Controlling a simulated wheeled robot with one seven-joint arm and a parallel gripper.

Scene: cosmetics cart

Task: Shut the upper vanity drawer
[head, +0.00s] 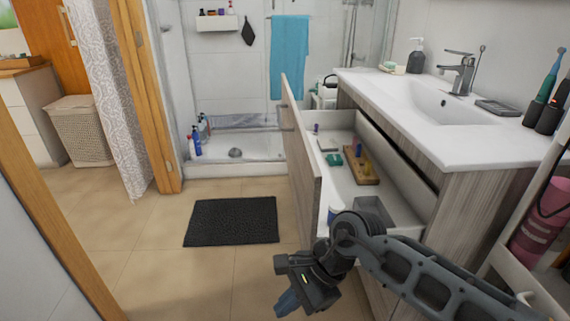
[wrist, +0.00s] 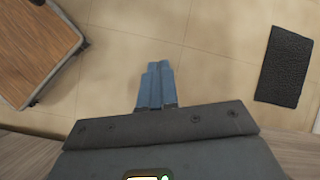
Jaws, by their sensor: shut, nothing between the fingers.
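The upper vanity drawer (head: 303,150) is pulled far out from under the white sink top, its wood-grain front facing left. Inside it lie a wooden block with small items (head: 361,166), a green item (head: 333,160) and a grey box (head: 373,212). My gripper (head: 288,302) is shut and empty, low in front of the drawer's near end and apart from the drawer front in the head view. In the wrist view its blue fingers (wrist: 155,88) are together above the tiled floor.
The vanity top (head: 440,140) carries a faucet (head: 462,70), a soap dispenser and toothbrushes. A dark mat (head: 232,221) lies on the floor left of the drawer, and also shows in the wrist view (wrist: 285,66). The tiled floor between is clear. A wooden door frame stands at left.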

